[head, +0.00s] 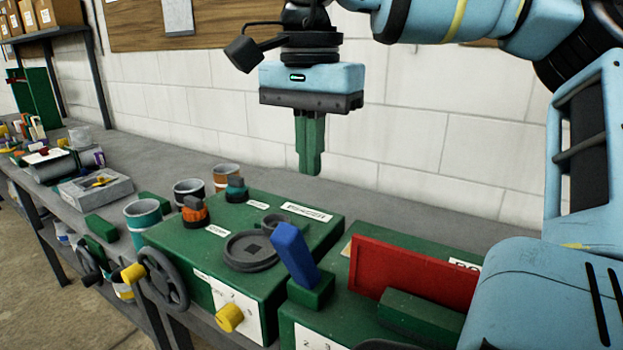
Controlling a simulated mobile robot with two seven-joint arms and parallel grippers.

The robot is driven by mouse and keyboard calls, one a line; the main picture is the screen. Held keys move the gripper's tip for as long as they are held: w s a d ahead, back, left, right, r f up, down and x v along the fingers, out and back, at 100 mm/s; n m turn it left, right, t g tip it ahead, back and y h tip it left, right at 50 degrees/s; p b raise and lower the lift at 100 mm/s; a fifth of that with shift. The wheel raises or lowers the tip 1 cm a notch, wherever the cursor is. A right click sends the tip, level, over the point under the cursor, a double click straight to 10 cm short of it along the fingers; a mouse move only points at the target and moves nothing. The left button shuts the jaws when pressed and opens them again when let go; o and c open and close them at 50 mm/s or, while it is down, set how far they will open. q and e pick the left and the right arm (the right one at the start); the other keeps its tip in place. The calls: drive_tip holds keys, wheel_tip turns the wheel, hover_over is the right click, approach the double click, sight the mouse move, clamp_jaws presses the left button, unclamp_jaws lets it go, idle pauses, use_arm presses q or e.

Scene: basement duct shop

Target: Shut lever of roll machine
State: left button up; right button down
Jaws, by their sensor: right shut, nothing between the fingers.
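The roll machine appears to be the green box (330,325) at the bottom right, with a partly hidden label behind its red plate. A blue lever (294,253) stands up from a green block on its left side, its top leaning to the left. My right gripper (310,172) hangs fingers down above and behind the lever, clear of it. Its green fingers are together and empty. My right arm covers the right side of the machine. My left gripper is not in view.
A red plate (412,272) stands upright beside the lever. Left of it is another green machine (240,285) with a dark handwheel (163,279) and yellow knob (229,317). The grey bench (400,205) is bare along the white wall.

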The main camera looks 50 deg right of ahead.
drive_tip(key=r, duration=0.2)
drive_tip(key=a+r, duration=0.1)
drive_tip(key=r, duration=0.2)
drive_tip(key=shift+s+a+r, duration=0.15)
drive_tip(key=shift+a+r, duration=0.05)
drive_tip(key=shift+r, duration=0.1)
drive_tip(key=shift+f, duration=0.1)
idle(0.3)
